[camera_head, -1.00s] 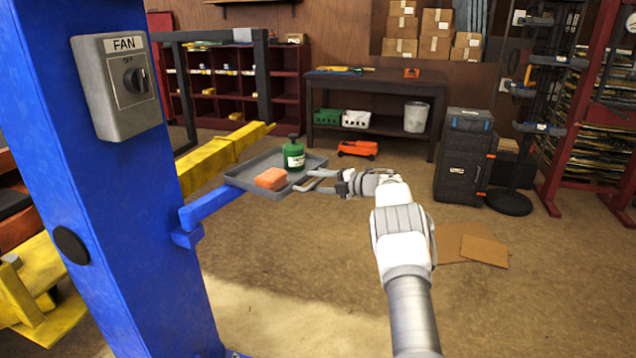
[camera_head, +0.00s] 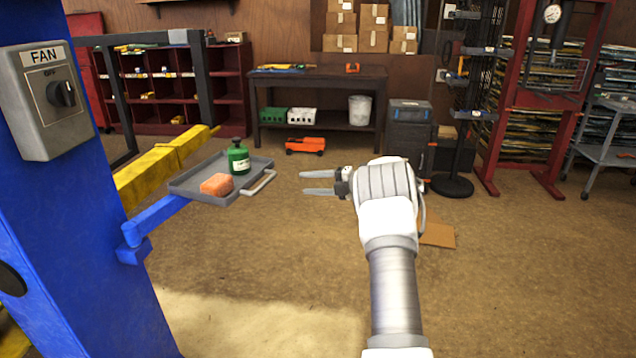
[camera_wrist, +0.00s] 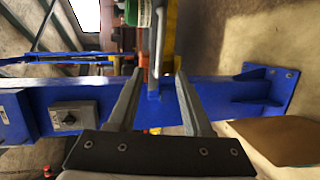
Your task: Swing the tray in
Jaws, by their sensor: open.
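The grey tray (camera_head: 205,194) sits on a blue arm (camera_head: 155,217) that sticks out from the blue lift post (camera_head: 80,240). An orange sponge-like block (camera_head: 217,184) and a green bottle (camera_head: 239,158) stand on it. The tray's handle (camera_head: 260,183) faces my gripper. My gripper (camera_head: 312,182) is open and empty, to the right of the handle with a clear gap. In the wrist view, my fingers (camera_wrist: 158,98) are spread, with the handle (camera_wrist: 160,42) and part of the green bottle (camera_wrist: 138,12) beyond them.
A grey FAN switch box (camera_head: 48,100) is fixed to the post. A yellow lift arm (camera_head: 160,165) runs behind the tray. The floor around my gripper is clear; flat cardboard (camera_head: 438,232) lies at right.

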